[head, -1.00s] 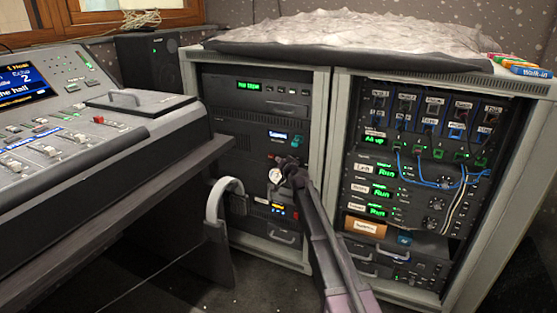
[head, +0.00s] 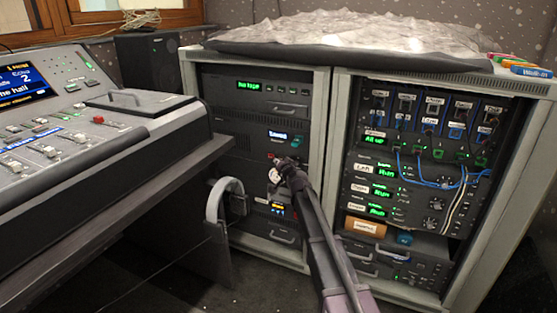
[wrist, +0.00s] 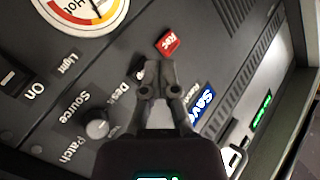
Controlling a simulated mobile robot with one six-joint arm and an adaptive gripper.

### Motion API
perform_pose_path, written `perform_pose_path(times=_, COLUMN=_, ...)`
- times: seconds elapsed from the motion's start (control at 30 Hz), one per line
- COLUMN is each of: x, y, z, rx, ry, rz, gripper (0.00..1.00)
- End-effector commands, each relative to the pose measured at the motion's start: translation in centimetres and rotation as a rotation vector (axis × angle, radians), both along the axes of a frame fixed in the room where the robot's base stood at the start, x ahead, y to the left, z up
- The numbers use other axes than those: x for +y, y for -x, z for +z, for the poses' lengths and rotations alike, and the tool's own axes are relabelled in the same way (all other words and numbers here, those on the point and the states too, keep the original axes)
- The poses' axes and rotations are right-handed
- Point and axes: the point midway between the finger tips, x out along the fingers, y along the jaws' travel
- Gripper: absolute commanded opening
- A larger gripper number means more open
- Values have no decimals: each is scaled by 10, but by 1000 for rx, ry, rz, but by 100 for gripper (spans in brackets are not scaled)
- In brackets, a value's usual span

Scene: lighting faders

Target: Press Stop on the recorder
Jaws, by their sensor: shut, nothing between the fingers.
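The recorder (head: 251,134) is a dark panel in the left rack, with a small lit blue display. In the wrist view the blue display (wrist: 204,103) lies to the right of my gripper, partly covered by a finger. A red button marked Rec (wrist: 168,43) is just beyond the fingertips. A dark button (wrist: 139,73) with a pale mark shows beside the left finger, partly hidden; I cannot read it. My gripper (wrist: 154,63) is shut and empty, close over the panel. In the head view my gripper (head: 272,168) is in front of the left rack. Contact cannot be told.
A knob (wrist: 97,129) marked Desk, Source and Patch sits left of my gripper, near an On switch (wrist: 12,80) and a round gauge (wrist: 85,12). The right rack (head: 375,230) has blue cables. The mixing desk (head: 100,145) and hanging headphones (head: 217,195) are at left.

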Motion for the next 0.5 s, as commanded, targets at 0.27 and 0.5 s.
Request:
perform_pose_path(times=0.27, x=4, y=11, z=0, rx=0, ry=0, rz=1, gripper=0)
perform_pose_path(times=0.5, x=9, y=27, z=0, rx=0, ry=0, rz=0, gripper=0)
